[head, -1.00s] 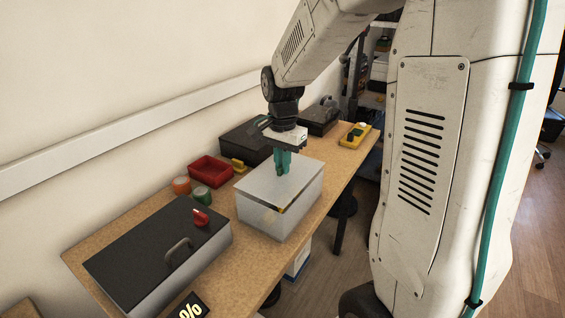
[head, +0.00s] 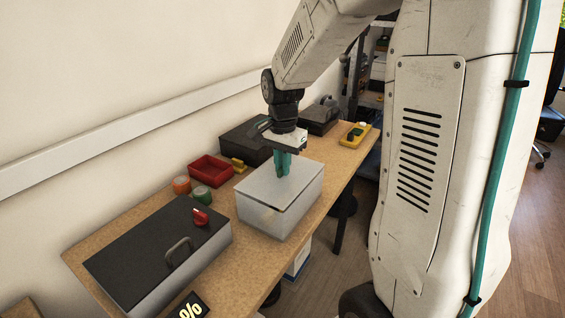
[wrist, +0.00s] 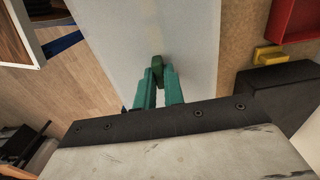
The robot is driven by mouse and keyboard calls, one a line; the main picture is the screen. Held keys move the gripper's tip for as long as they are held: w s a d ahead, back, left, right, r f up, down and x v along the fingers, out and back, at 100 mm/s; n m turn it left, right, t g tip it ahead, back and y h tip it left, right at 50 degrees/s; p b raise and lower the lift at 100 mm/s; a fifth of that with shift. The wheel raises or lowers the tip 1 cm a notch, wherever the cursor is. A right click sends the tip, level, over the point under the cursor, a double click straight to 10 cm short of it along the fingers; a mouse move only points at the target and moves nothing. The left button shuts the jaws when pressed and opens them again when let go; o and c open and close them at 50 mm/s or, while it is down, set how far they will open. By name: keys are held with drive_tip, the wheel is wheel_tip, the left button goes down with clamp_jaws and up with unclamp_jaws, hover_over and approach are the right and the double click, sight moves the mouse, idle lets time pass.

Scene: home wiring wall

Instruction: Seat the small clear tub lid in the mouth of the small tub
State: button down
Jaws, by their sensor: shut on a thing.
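The small tub (head: 268,219) is a pale grey, box-shaped tub on the bench, in the middle of the head view. The clear tub lid (head: 307,179) lies over its mouth and looks nearly level; whether every edge is down inside the rim I cannot tell. My gripper (head: 283,172) points straight down over the lid's middle. In the wrist view its teal fingers (wrist: 157,78) are shut on a dark green knob (wrist: 157,62) on the lid (wrist: 178,30). The tub's far side is hidden in the head view.
A dark-lidded box (head: 140,252) with a handle and red knob stands at left. Behind are orange (head: 181,185) and green (head: 201,194) rolls, a red tray (head: 211,169), a yellow block (head: 239,164) and a black case (head: 246,138). A yellow device (head: 355,134) lies farther right.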

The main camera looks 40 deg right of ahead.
drive_tip(key=shift+f, duration=0.5)
drive_tip(key=c, duration=1.4)
unclamp_jaws()
wheel_tip(320, 180, up, 8)
drive_tip(key=shift+f, duration=0.1)
